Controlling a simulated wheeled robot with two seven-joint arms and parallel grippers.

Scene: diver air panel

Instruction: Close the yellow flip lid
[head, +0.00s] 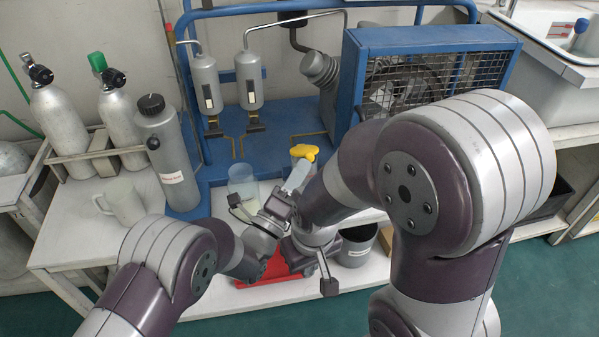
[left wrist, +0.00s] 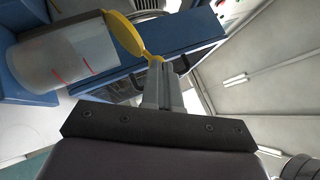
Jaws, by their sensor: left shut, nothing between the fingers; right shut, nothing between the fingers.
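The yellow flip lid (head: 304,152) is at the top of a clear container, just beyond my left gripper. In the left wrist view the lid (left wrist: 123,35) lies along or close to the rim of the clear container (left wrist: 68,58), which has red marks. I cannot tell whether it is fully seated. My left gripper (head: 299,177) is shut and empty. Its fingertips (left wrist: 157,66) are at the lid's narrow yellow tab, touching or very close. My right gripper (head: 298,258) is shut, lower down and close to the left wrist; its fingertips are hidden.
A clear beaker (head: 242,180) stands left of the lid. A grey bottle (head: 168,155), a mug (head: 122,202) and gas cylinders (head: 62,118) are farther left. A blue frame with a caged fan (head: 425,82) stands behind. A red item (head: 268,270) and a dark cup (head: 356,248) are below.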

